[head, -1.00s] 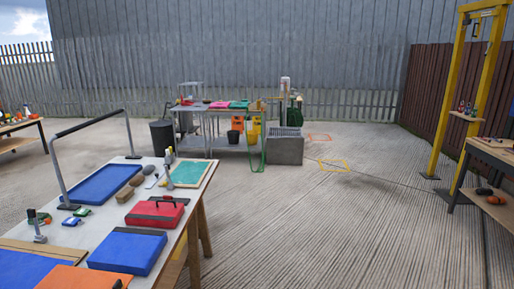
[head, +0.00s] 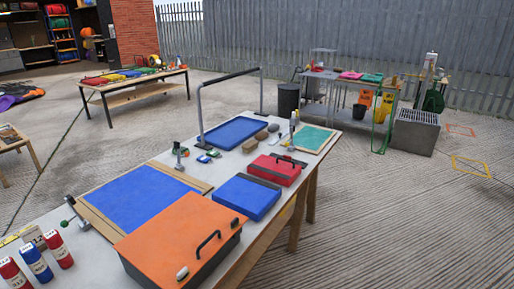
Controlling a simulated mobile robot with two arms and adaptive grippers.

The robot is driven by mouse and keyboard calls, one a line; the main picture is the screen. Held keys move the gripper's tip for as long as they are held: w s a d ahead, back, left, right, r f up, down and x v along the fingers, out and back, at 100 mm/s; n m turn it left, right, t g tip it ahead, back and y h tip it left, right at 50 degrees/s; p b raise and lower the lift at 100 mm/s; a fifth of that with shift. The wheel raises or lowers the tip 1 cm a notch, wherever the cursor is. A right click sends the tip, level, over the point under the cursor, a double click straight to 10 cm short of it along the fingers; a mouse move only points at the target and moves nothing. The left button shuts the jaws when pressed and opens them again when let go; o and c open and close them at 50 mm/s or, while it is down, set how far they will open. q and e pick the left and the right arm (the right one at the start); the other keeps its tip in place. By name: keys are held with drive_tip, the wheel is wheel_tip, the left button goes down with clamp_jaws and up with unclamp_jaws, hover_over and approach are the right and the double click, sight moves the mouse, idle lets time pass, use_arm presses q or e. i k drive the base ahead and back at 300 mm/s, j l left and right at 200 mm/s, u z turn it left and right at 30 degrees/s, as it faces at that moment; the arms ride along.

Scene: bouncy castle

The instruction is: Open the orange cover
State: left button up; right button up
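The orange cover (head: 178,236) is the flat top of a dark box on the long table, close to me at the bottom middle of the head view. It looks shut. A dark bar handle (head: 208,242) stands near its right edge, and a small pale piece (head: 182,272) sits near its front edge. The box's dark side (head: 215,262) shows below the cover. Neither of my grippers is in view.
A blue box (head: 246,197) and a red box (head: 275,169) stand beyond it on the table (head: 330,150). A framed blue panel (head: 140,196) lies behind it. Red and blue cylinders (head: 38,262) stand at left. Open floor (head: 400,235) lies right.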

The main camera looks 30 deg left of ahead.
sight(188, 232)
drive_tip(key=u, duration=1.45)
